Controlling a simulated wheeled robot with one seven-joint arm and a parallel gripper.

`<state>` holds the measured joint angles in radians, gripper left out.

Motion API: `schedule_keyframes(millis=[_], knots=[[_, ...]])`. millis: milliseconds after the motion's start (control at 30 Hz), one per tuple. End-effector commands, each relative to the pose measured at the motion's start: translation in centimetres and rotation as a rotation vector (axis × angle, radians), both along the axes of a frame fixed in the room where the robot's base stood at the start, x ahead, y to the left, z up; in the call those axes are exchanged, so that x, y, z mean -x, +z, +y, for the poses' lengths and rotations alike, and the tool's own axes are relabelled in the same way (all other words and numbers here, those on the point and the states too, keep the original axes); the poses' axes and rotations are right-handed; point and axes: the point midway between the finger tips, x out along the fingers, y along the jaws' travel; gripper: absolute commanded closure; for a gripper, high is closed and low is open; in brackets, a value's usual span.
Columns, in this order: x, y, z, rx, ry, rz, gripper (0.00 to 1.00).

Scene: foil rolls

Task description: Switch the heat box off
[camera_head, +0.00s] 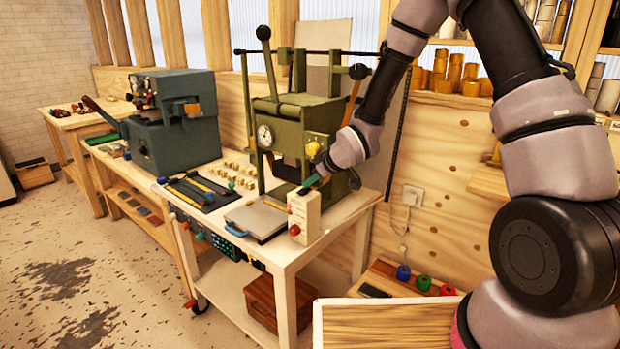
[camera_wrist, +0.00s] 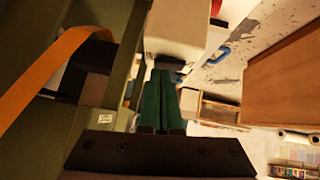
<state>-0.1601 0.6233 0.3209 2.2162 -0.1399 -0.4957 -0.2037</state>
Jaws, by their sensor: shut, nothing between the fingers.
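A small cream box (camera_head: 303,214) with a red knob (camera_head: 294,230) on its front stands at the front right corner of the bench; I take it to be the heat box. In the wrist view the cream box (camera_wrist: 182,30) is just beyond my fingertips. My gripper (camera_head: 309,185) is shut and empty, with its green fingers at the top of the box. The fingers also show in the wrist view (camera_wrist: 163,80), beside a dark part at the box's edge. I cannot tell whether they touch it or how the switch is set.
A green press (camera_head: 290,125) with levers stands close behind the box. A flat plate with a blue handle (camera_head: 237,230) lies to its left, near dark trays of tools (camera_head: 195,190). A wooden panel (camera_head: 385,322) is in front on the right.

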Motion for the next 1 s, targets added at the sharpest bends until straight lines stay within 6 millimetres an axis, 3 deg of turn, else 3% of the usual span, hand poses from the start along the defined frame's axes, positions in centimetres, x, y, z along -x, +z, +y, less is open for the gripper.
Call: schedule_keyframes(millis=[567,1000], knots=[[-0.1,-0.6,-0.2,0.000,0.000,0.002,1.00],[1.2,-0.3,0.9,0.001,0.003,0.003,1.00]])
